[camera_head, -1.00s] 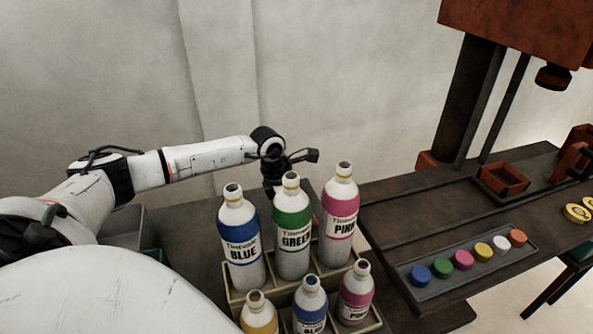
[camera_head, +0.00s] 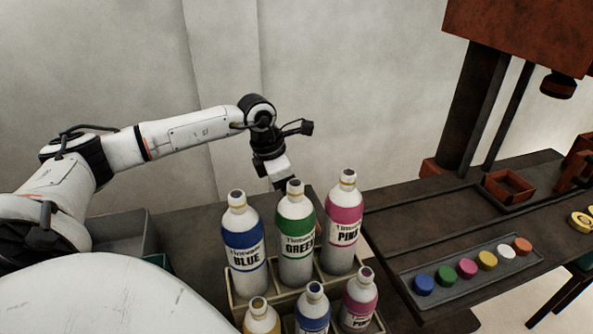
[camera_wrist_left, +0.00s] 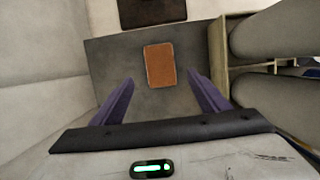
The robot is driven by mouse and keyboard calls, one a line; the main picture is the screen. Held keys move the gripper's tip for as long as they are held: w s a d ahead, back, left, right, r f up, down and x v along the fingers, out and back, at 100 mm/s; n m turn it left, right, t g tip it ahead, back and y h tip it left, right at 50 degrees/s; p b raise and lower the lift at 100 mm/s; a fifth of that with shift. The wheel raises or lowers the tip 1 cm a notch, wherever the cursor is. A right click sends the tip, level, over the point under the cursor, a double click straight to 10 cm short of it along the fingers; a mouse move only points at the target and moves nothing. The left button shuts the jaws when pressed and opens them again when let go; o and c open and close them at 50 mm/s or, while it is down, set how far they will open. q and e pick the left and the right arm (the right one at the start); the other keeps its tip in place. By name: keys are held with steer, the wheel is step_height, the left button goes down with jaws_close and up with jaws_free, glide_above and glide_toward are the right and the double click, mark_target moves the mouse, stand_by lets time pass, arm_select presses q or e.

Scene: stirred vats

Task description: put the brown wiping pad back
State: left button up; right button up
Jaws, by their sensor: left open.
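The brown wiping pad (camera_wrist_left: 160,65) lies flat on a dark grey surface in the left wrist view. My left gripper (camera_wrist_left: 161,78) is open, with its two purple fingers spread wide. The pad shows between and beyond the fingertips, with clear space on both sides, and nothing is held. In the head view my left gripper (camera_head: 282,178) points down behind the bottles; its fingertips and the pad are hidden there. My right gripper is not in view.
A wooden crate (camera_head: 268,303) of tall bottles stands in front of my left gripper; its edge (camera_wrist_left: 218,55) is right of the pad. A grey bin (camera_head: 122,232) stands left. A tray (camera_head: 440,290) of coloured caps and a red-brown press column are at right.

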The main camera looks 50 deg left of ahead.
arm_select(q)
steer(key=shift+v, duration=1.55)
